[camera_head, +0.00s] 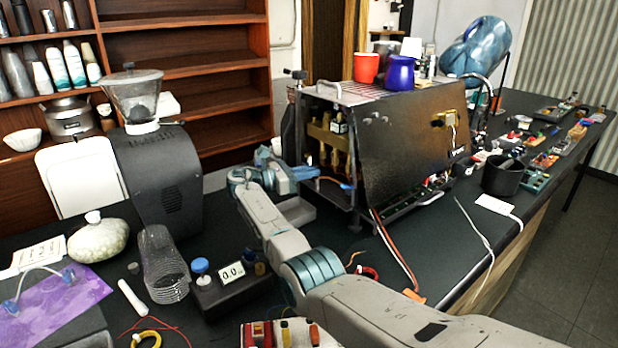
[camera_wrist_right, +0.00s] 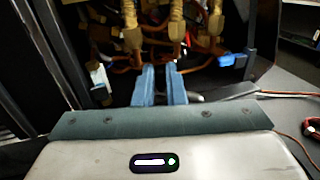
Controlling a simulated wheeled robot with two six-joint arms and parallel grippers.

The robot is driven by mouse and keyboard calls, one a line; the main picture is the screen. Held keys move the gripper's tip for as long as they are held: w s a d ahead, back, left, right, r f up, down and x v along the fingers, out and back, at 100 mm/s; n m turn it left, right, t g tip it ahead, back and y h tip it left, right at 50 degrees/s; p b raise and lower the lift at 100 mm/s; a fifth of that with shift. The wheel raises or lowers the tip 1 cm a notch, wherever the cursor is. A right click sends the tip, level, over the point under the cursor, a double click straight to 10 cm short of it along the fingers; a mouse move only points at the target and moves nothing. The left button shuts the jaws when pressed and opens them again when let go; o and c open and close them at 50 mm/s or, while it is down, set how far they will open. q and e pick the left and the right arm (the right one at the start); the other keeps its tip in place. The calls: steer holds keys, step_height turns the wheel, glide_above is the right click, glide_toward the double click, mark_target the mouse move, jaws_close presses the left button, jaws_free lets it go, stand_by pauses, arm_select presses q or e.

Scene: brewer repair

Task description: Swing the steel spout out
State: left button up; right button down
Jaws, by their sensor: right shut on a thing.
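The brewer (camera_head: 400,135) stands on the dark counter with its side open, showing brass fittings (camera_head: 327,137) inside. My right gripper (camera_head: 308,173) reaches in at the low part of this open side. In the right wrist view its blue fingers (camera_wrist_right: 161,86) are close together just below a brass valve (camera_wrist_right: 178,40) and copper pipes. They are shut on a thin part, which I take for the steel spout; it is mostly hidden between the fingers, and its angle cannot be told. My left gripper is not in view.
A black grinder (camera_head: 160,178) stands left of the brewer. A small scale (camera_head: 238,285) and a ribbed clear cup (camera_head: 162,265) are nearer. Red and blue cups (camera_head: 399,73) sit on the brewer. An orange-tipped cable (camera_head: 395,255) lies right of my arm. Small parts line the right counter.

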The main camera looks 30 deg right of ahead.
steer(key=c, duration=1.8)
jaws_free()
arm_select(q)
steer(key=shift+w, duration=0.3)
arm_select(e)
steer(key=shift+o, duration=0.2)
